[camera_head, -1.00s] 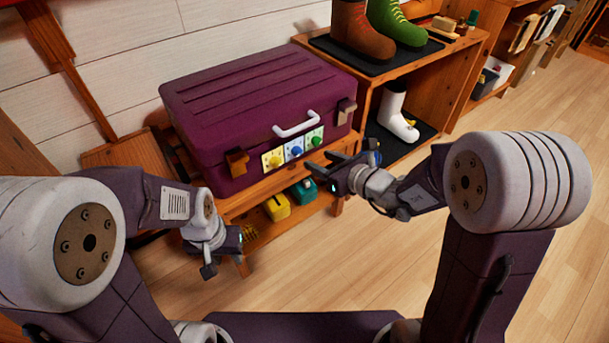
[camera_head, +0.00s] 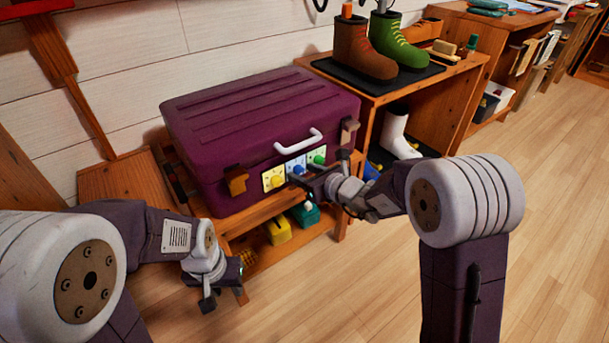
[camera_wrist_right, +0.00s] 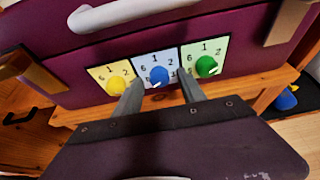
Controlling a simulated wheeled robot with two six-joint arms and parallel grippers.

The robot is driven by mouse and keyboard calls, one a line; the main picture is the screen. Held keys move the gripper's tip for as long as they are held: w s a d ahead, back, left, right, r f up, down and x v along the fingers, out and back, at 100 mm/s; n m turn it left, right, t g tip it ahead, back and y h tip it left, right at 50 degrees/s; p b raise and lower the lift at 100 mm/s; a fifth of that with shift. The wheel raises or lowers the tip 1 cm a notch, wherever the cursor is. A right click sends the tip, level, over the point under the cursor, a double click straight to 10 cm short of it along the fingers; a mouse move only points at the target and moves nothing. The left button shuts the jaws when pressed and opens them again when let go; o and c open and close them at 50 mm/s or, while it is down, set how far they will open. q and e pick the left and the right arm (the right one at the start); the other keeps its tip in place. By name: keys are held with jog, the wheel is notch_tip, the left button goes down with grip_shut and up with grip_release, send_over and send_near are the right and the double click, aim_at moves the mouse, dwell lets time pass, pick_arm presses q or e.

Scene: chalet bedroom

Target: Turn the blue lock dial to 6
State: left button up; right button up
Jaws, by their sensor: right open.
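The purple suitcase (camera_head: 255,120) has a row of three lock dials on its front. The blue dial (camera_wrist_right: 159,75) is in the middle, on a pale blue numbered plate; it also shows in the head view (camera_head: 298,170). The yellow dial (camera_wrist_right: 116,85) is to its left and the green dial (camera_wrist_right: 206,66) to its right. My right gripper (camera_wrist_right: 160,82) is open, its fingers on either side of the blue dial; contact is unclear. The lower numbers and exact dial setting are hard to read. My left gripper (camera_head: 222,287) hangs low at the left, away from the dials.
The suitcase handle (camera_head: 299,142) stands just above the dials, with latches (camera_head: 236,180) at either side. The suitcase rests on a wooden bench (camera_head: 262,212) with yellow and teal objects below. A boot shelf (camera_head: 450,95) stands at right. The floor in front is open.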

grip_shut()
jog(key=shift+r+m+p, duration=0.1)
jog(key=shift+m+p, duration=0.2)
jog(key=shift+p, duration=0.35)
jog(key=m+y+p, duration=0.1)
jog(key=m+p, duration=0.1)
jog(key=p, duration=0.1)
jog(key=m+g+y+p, duration=0.1)
jog(key=m+p, duration=0.1)
jog(key=p, duration=0.1)
jog(key=shift+w+d+g+y, duration=0.2)
jog(key=shift+g+y, duration=0.1)
jog(key=shift+y, duration=0.1)
jog(key=shift+m+g+y+p, duration=0.3)
jog(key=shift+m+y+p, duration=0.4)
jog(key=shift+m+p, duration=0.5)
jog(key=shift+f+m+y+p, duration=0.3)
jog(key=shift+m+p, duration=0.3)
jog(key=shift+p, duration=0.05)
grip_release()
